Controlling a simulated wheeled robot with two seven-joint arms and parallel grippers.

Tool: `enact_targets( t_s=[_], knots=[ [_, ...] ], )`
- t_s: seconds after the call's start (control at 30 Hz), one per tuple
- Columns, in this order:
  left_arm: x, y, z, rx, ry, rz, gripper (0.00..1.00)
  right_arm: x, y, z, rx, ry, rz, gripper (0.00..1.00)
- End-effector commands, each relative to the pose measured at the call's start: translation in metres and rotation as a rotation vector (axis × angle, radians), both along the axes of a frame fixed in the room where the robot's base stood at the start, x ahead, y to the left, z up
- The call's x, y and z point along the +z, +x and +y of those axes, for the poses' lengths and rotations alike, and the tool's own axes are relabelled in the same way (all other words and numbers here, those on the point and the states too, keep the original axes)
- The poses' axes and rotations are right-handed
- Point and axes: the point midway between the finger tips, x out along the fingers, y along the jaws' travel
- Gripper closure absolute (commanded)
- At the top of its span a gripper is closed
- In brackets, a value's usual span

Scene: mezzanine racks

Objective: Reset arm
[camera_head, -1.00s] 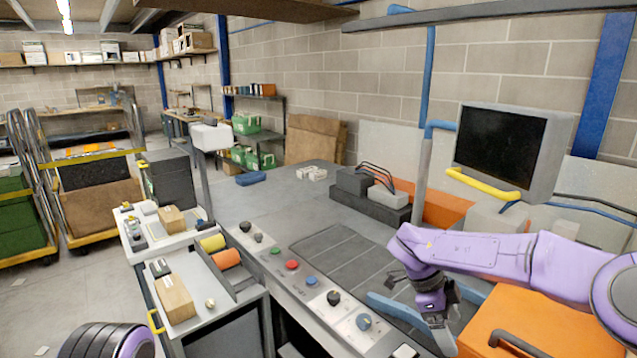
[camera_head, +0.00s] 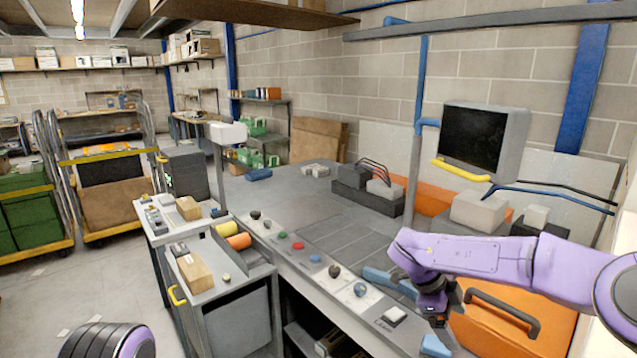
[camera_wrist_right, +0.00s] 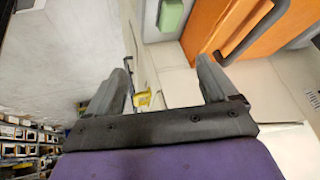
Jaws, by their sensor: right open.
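My right arm is purple and comes in from the right in the head view. Its dark gripper (camera_head: 434,310) hangs near the right front part of the grey workbench (camera_head: 300,205), beside an orange case. In the right wrist view my right gripper (camera_wrist_right: 165,88) shows two grey fingers spread apart with nothing between them. The left gripper is not in view; a dark rounded part of my own shows at the bottom left of the head view.
The orange case (camera_head: 500,335) with a dark handle stands close to the right gripper. A monitor (camera_head: 484,138) stands behind the bench. A grey cart (camera_head: 215,290) with cardboard boxes stands left of the bench. Floor (camera_head: 50,290) is clear at the left.

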Motion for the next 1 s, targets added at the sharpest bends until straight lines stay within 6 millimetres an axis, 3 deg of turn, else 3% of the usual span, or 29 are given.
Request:
enact_targets(
  t_s=[0.17,0.27,0.37,0.53,0.67,0.8,0.9,1.0],
  knots=[
    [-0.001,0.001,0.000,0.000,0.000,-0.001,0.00,-0.016,0.010,-0.019,0.074,-0.166,-0.131,0.14],
    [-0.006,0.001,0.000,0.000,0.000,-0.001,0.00,-0.039,0.014,-0.028,0.174,-0.279,-0.201,0.14],
    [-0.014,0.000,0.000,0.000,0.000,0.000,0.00,-0.077,0.012,-0.032,0.330,-0.375,-0.258,0.14],
    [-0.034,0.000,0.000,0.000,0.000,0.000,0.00,-0.171,-0.019,-0.022,0.695,-0.424,-0.276,0.14],
    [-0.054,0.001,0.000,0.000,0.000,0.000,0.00,-0.261,-0.082,-0.009,1.004,-0.330,-0.197,0.14],
    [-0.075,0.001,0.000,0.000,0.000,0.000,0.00,-0.341,-0.182,0.000,1.272,-0.145,-0.032,0.14],
    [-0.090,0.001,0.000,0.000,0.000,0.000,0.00,-0.377,-0.255,-0.003,1.407,-0.020,0.112,0.14],
    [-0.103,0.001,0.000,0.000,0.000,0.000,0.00,-0.398,-0.311,-0.013,1.479,0.054,0.239,0.14]
  ],
)
